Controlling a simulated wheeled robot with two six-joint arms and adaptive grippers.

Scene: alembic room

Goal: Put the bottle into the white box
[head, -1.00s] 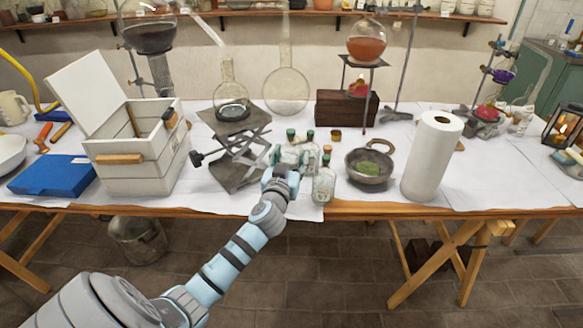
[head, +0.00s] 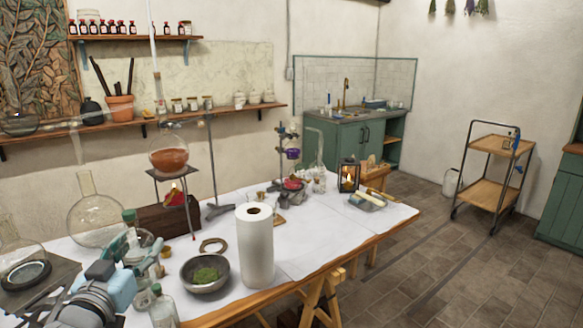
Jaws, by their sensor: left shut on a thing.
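My left gripper (head: 128,252) is at the lower left of the head view, low over the table among small glass bottles. It is shut on a clear glass bottle with a green stopper (head: 130,216); my gripper hides much of its body. Another clear bottle (head: 163,308) stands close to my arm at the bottom edge, and one more shows partly behind the gripper. The white box is outside the view now. My right gripper is not in view.
A grey bowl with green moss (head: 205,273) and a paper towel roll (head: 255,245) stand right of the gripper. A wooden block (head: 165,218) is behind.

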